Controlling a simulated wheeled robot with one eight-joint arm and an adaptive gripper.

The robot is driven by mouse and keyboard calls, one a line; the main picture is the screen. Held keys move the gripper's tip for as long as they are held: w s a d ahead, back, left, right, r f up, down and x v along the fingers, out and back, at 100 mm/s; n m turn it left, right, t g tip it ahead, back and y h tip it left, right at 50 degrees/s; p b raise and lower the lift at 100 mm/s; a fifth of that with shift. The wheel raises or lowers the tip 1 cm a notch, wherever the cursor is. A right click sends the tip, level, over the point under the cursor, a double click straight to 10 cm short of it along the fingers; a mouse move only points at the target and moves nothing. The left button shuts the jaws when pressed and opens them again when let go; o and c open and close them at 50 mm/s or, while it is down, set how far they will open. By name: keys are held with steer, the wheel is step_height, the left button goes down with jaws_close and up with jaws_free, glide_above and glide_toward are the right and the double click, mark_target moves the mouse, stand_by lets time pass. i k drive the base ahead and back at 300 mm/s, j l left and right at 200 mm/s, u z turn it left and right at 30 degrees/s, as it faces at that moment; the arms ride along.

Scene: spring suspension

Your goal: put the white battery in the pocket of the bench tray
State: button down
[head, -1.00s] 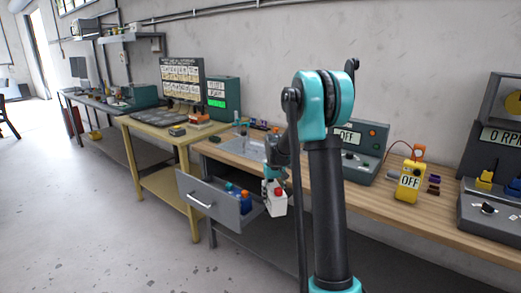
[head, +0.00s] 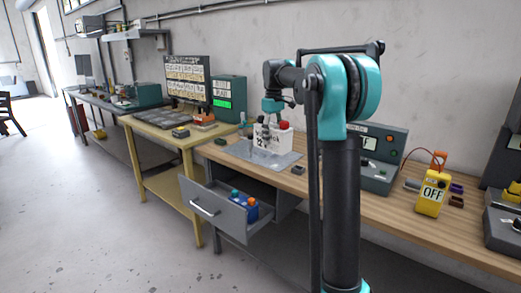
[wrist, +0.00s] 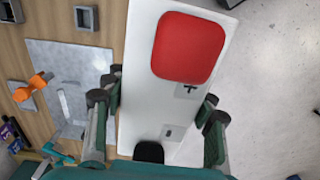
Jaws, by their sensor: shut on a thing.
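The white battery (head: 268,141) is a white box with printing, a red cap and a black cap. My gripper (head: 271,110) is shut on it from above, and it appears upright in the head view. In the wrist view the battery (wrist: 145,80) fills the middle between the two fingers of my gripper (wrist: 158,122). The battery hides part of the tray.
An open grey drawer (head: 212,207) below the bench holds blue and orange items. Small dark blocks lie near the tray. A yellow meter (head: 432,193) and a grey instrument (head: 377,178) stand to the right. A yellow bench (head: 150,127) stands to the left.

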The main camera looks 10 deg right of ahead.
mark_target(262, 152)
steer(key=i, duration=1.2)
